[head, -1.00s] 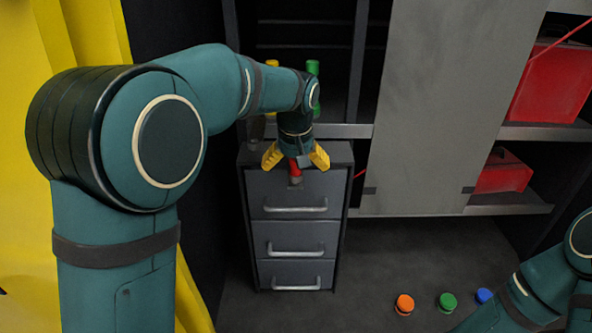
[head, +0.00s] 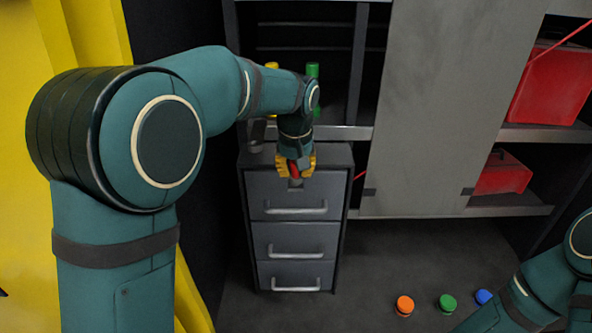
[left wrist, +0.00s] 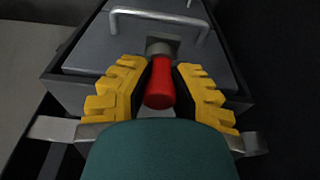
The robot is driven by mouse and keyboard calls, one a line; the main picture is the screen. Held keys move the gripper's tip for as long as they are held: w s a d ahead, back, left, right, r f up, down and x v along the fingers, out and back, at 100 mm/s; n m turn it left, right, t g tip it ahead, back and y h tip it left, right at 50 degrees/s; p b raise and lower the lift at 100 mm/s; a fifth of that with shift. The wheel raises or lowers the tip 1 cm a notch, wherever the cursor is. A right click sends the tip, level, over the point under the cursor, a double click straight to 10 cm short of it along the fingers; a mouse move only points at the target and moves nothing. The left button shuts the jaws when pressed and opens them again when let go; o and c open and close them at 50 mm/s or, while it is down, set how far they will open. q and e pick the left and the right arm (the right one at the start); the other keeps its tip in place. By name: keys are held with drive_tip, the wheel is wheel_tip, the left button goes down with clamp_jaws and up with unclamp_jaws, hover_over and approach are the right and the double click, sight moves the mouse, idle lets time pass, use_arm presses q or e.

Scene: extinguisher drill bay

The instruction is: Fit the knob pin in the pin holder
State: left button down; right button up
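The knob pin (left wrist: 160,84) has a red grip and a grey collar, seated at a square recess by the top drawer's front. In the head view its red part (head: 293,167) shows partly between my fingers. My right gripper is out of view.
The grey cabinet (head: 341,155) has several drawers with bar handles. Behind it, a shelf holds a green bottle (head: 313,76) and a yellow one (head: 271,66). A grey panel (head: 430,110) and red boxes (head: 551,82) are at right. Orange, green and blue caps lie on the floor.

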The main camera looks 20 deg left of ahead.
use_arm(q)
drive_tip(key=shift+r, duration=0.15)
drive_tip(key=shift+w+p+v, duration=0.15)
drive_tip(key=shift+p+v, duration=0.75)
drive_tip(key=shift+v, duration=0.05)
drive_tip(key=shift+w+p+v, duration=0.15)
drive_tip(key=shift+p+v, duration=0.7)
drive_tip(key=shift+v, duration=0.05)
drive_tip(key=shift+w+p+v, duration=0.2)
drive_tip(key=shift+p+v, duration=0.7)
drive_tip(key=shift+v, duration=0.05)
drive_tip(key=shift+a+r, duration=0.1)
drive_tip(key=shift+r, duration=0.1)
drive_tip(key=shift+w+p+v, duration=0.2)
drive_tip(key=shift+p+v, duration=0.7)
drive_tip(key=shift+v, duration=0.05)
drive_tip(key=shift+w+p+v, duration=0.2)
drive_tip(key=shift+p+v, duration=0.7)
drive_tip(key=shift+s+a+r, duration=0.1)
drive_tip(key=shift+s, duration=0.05)
